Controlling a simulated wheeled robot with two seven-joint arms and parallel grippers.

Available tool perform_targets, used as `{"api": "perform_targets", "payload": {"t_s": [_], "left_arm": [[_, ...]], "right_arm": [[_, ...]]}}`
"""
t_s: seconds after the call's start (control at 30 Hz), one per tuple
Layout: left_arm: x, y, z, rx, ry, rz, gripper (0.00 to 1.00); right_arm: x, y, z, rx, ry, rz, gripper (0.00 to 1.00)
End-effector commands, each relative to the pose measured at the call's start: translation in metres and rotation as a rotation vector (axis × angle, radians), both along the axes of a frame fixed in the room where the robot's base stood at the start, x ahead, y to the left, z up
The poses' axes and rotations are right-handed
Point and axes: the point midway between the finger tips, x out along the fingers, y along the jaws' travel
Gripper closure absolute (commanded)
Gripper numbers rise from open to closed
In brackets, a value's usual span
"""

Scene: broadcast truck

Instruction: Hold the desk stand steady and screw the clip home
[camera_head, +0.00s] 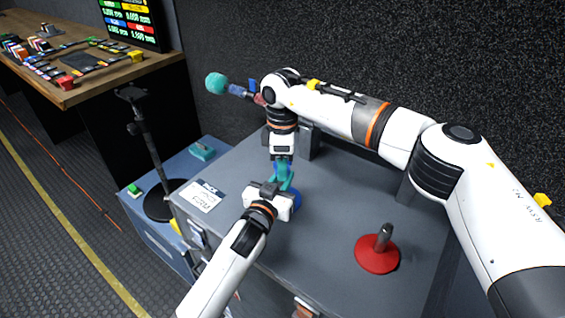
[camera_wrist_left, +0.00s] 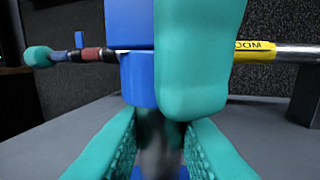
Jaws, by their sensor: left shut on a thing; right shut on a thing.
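The desk stand has a blue base (camera_head: 295,203), partly hidden behind my left gripper (camera_head: 284,184). In the left wrist view my left gripper's teal fingers (camera_wrist_left: 158,140) close from both sides on the stand's dark post (camera_wrist_left: 151,128). My right gripper (camera_head: 282,164) points down from above and is shut on the blue clip (camera_wrist_left: 138,80). One of its teal fingers covers part of the clip in the left wrist view. The clip sits directly over the post top. I cannot tell how far its thread is engaged.
A second desk stand with a red base (camera_head: 377,254) stands at the right of the grey case top (camera_head: 325,235). A white card (camera_head: 201,196) lies at its left edge. A boom pole (camera_wrist_left: 287,51) with a teal-covered microphone (camera_head: 216,83) lies behind my right wrist.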

Motion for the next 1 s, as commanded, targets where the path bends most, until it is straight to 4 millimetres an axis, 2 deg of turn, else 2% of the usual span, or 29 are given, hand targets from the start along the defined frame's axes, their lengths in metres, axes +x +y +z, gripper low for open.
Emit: {"api": "perform_targets", "payload": {"t_s": [0.1,0.2,0.57,0.6,0.7,1.0], "left_arm": [[-0.0004,-0.0004,-0.0004,-0.001,0.001,-0.001,1.0],[-0.0004,-0.0004,-0.0004,-0.001,0.001,-0.001,1.0],[-0.0004,-0.0005,-0.0004,-0.001,0.001,-0.001,1.0],[-0.0004,-0.0005,-0.0004,-0.001,0.001,-0.001,1.0],[-0.0004,-0.0004,-0.0005,-0.001,0.001,-0.001,1.0],[-0.0002,-0.0003,-0.0005,-0.001,0.001,-0.001,1.0]], "right_arm": [[0.0008,-0.0005,0.0002,0.001,-0.002,-0.189,0.87],[0.0008,-0.0005,0.0002,0.001,-0.002,-0.283,0.87],[0.0008,-0.0007,0.0001,0.0,-0.002,-0.325,0.87],[0.0008,-0.0007,0.0001,0.0,-0.002,-0.325,0.55],[0.0007,-0.0006,0.0001,0.0,-0.002,-0.324,0.38],[0.0003,-0.0002,0.0009,0.0,-0.001,-0.322,0.38]]}}
